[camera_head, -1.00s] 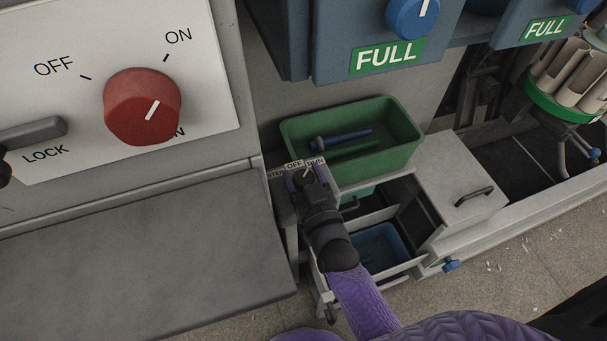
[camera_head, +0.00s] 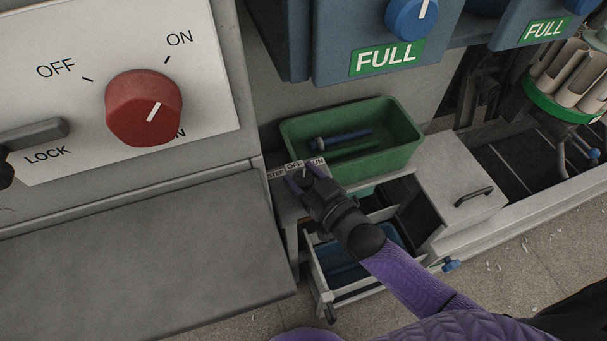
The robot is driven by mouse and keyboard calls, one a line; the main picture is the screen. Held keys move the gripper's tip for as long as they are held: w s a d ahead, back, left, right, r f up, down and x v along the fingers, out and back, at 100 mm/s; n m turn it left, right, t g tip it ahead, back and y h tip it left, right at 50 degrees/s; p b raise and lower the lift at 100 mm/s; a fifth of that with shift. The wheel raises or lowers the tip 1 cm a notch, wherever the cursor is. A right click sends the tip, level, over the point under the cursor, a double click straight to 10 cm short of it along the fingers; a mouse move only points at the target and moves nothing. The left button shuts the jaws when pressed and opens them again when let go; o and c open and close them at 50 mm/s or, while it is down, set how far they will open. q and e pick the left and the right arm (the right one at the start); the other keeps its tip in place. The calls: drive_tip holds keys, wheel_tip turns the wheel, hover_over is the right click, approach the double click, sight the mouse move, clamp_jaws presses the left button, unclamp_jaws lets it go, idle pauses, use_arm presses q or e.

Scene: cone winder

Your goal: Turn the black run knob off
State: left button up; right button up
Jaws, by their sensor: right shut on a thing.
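The black run knob (camera_head: 303,174) is on a small grey panel below a label strip (camera_head: 294,166) reading STEP, OFF and RUN. Its white mark is small and points upward, near the OFF label; its exact angle is hard to tell. My right gripper (camera_head: 305,178) comes from the lower right, with its purple fingertips on either side of the knob, shut on it. The gripper hides the lower part of the knob. My left gripper is not in view.
A green bin (camera_head: 405,155) with blue and green rods stands just behind the knob. An open drawer (camera_head: 322,283) lies below. A large red knob (camera_head: 143,107) and a grey lever (camera_head: 35,133) are at the upper left. A bare grey top (camera_head: 150,250) is at left.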

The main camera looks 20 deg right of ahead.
drive_tip(key=n+g+y, duration=0.1)
drive_tip(key=n+y+b, duration=0.1)
drive_tip(key=y, duration=0.1)
drive_tip(key=shift+d+f+n+g, duration=0.1)
drive_tip(key=shift+f+n+g, duration=0.1)
drive_tip(key=shift+n+g, duration=0.15)
drive_tip(key=n+g+y+b, duration=0.1)
drive_tip(key=y, duration=0.1)
drive_tip(key=shift+n+g+y, duration=0.25)
drive_tip(key=shift+g+y, duration=0.05)
drive_tip(key=shift+g, duration=0.05)
drive_tip(key=shift+n+g+y+b, duration=0.3)
drive_tip(key=shift+y+b, duration=0.1)
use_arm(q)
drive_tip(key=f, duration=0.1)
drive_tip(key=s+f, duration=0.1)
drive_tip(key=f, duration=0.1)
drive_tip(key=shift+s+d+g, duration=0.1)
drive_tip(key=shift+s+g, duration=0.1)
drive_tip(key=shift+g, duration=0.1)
use_arm(e)
drive_tip(key=shift+r+g, duration=0.1)
drive_tip(key=shift+g, duration=0.2)
drive_tip(key=o, duration=0.9)
drive_tip(key=shift+o, duration=1.3)
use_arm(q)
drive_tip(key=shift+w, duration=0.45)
use_arm(e)
drive_tip(key=shift+o, duration=0.5)
